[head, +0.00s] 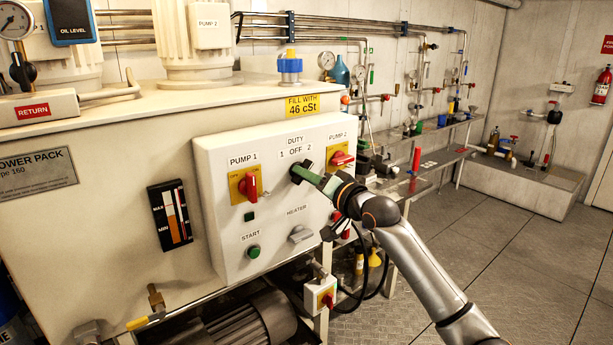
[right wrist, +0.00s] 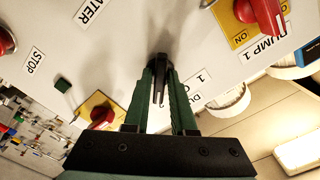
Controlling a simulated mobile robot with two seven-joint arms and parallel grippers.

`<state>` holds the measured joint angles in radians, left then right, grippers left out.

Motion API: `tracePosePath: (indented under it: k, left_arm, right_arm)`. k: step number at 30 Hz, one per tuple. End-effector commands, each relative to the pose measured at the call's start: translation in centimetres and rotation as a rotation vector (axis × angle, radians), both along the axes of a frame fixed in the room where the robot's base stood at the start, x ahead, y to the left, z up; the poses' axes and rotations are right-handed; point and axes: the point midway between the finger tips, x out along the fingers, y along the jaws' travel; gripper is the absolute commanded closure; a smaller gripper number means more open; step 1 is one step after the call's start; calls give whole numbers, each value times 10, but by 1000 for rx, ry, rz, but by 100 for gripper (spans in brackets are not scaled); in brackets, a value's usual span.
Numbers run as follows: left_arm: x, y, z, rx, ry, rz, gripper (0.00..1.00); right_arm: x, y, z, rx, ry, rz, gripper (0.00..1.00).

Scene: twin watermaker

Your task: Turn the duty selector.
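The duty selector (head: 297,175) is a dark knob under the "DUTY 1 OFF 2" label on the white control panel (head: 222,180). My right gripper (head: 306,176) reaches it from the lower right, with green fingers at the knob. In the right wrist view the selector's dark handle (right wrist: 160,88) lies between the two fingertips of my right gripper (right wrist: 161,78). I cannot tell whether both fingers press on it. The gripper partly hides the knob, and its pointing direction is unclear in the head view. My left gripper is not in view.
The red PUMP 1 switch (head: 250,184) and red PUMP 2 switch (head: 341,158) sit on either side of the selector. Below are a grey heater knob (head: 300,234) and a green start button (head: 253,252). The floor (head: 500,270) at right is clear.

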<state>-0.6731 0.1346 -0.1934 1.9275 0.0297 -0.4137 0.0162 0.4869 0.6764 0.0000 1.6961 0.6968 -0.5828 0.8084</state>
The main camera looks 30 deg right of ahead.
Motion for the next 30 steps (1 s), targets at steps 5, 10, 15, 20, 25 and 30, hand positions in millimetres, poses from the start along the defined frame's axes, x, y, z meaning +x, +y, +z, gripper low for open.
tracePosePath:
  k: [5,10,15,20,25,30]
  left_arm:
    - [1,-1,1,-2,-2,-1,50]
    - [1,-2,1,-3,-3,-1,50]
    - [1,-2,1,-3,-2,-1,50]
    - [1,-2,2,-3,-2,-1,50]
    - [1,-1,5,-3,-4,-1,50]
    - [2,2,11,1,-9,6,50]
  right_arm:
    - [0,0,0,0,0,0,98]
    - [0,0,0,0,0,0,100]
    - [0,0,0,0,0,0,100]
    - [0,0,0,-5,0,-1,100]
    - [0,-1,1,-40,-1,-1,100]
    - [0,0,2,-127,-8,-1,100]
